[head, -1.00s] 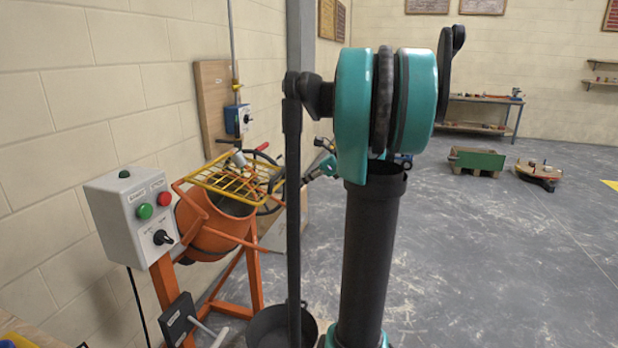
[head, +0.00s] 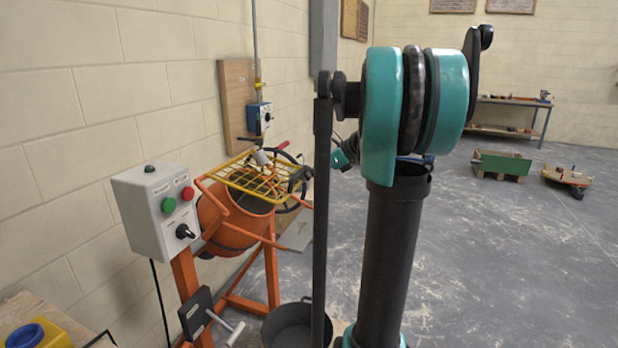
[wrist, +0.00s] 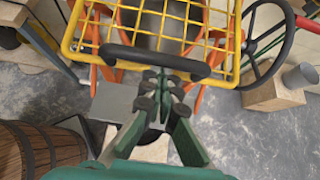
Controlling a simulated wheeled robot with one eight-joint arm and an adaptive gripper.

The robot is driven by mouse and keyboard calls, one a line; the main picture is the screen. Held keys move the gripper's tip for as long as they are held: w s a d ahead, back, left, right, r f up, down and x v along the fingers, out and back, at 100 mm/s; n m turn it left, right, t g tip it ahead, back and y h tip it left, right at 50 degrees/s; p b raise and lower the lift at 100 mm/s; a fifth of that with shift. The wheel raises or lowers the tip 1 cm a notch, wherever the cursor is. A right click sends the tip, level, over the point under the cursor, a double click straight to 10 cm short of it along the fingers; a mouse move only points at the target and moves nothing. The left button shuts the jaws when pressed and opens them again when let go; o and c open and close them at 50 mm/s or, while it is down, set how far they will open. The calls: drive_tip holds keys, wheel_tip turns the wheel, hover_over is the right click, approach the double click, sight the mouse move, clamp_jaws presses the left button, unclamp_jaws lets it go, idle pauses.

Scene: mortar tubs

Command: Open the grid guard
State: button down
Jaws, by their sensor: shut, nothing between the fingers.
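The yellow grid guard (head: 250,178) lies over the mouth of the orange mixer drum (head: 238,225) in the head view. It fills the top of the wrist view (wrist: 205,52), with a black bar handle (wrist: 130,54) along its near edge. My gripper (wrist: 162,84) is shut and empty, its fingertips just below the middle of the handle in the wrist view. I cannot tell whether they touch it. In the head view, my gripper is small and dark at the guard's right side, partly hidden by my arm.
A grey control box (head: 158,210) with green and red buttons stands left of the drum. A black handwheel (wrist: 268,45) is right of the guard. A dark tub (head: 285,325) stands on the floor below. A wooden barrel (wrist: 40,150) is at lower left in the wrist view.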

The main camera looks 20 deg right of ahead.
drive_tip(key=w+a+r+g+h, duration=0.2)
drive_tip(key=a+r, duration=0.1)
drive_tip(key=r, duration=0.5)
drive_tip(key=w+a+r+g+h, duration=0.2)
drive_tip(key=w+a+r+h, duration=0.1)
drive_tip(key=r, duration=0.6)
drive_tip(key=w+a+r+g+h, duration=0.2)
drive_tip(key=a+r+h, duration=0.1)
drive_tip(key=r, duration=0.5)
drive_tip(key=shift+w+a+r, duration=0.25)
drive_tip(key=shift+w+a, duration=0.1)
drive_tip(key=shift+a, duration=0.5)
